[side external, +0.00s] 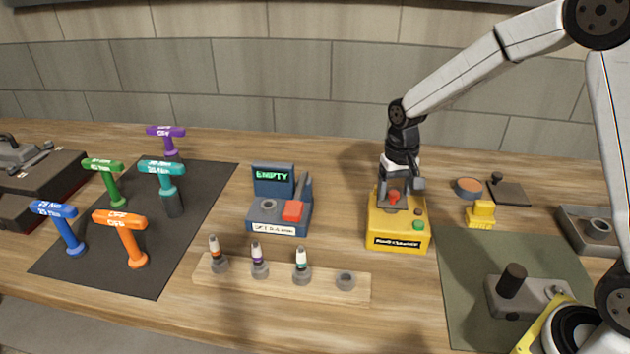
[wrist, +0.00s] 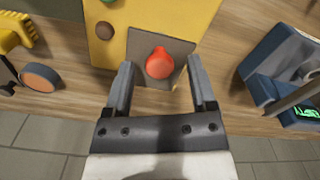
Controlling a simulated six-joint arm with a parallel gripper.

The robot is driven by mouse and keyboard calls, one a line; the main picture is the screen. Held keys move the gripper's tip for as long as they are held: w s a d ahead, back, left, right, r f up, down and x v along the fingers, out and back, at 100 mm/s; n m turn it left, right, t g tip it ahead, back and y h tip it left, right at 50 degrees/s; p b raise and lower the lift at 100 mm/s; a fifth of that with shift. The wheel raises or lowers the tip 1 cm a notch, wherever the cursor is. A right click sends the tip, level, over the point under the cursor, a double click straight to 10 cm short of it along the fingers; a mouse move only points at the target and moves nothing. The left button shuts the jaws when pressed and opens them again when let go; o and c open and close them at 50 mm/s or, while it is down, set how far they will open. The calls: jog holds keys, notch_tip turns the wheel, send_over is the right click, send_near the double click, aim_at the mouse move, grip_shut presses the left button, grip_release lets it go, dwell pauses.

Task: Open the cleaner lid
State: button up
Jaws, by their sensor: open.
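The yellow cleaner (side external: 384,238) stands right of centre on the bench in the side external view. Its grey lid (wrist: 178,46) carries a red knob (wrist: 160,65) in the wrist view. The lid looks down on the box, though my gripper partly covers it from the side. My gripper (side external: 394,190) points down over the lid. In the wrist view my gripper (wrist: 160,75) is open, with one finger on each side of the red knob and a gap visible at both sides. Contact between fingers and lid cannot be told. Green and brown buttons (side external: 419,225) sit on the cleaner's right side.
A blue device (side external: 275,215) with an "EMPTY" display stands left of the cleaner. A wooden rack (side external: 240,283) with small bottles lies in front. Coloured T-handled tools stand on a dark mat (side external: 212,185). A yellow block (side external: 481,214) and a green mat (side external: 470,300) lie right.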

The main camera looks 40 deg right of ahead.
grip_shut()
dwell(1.4)
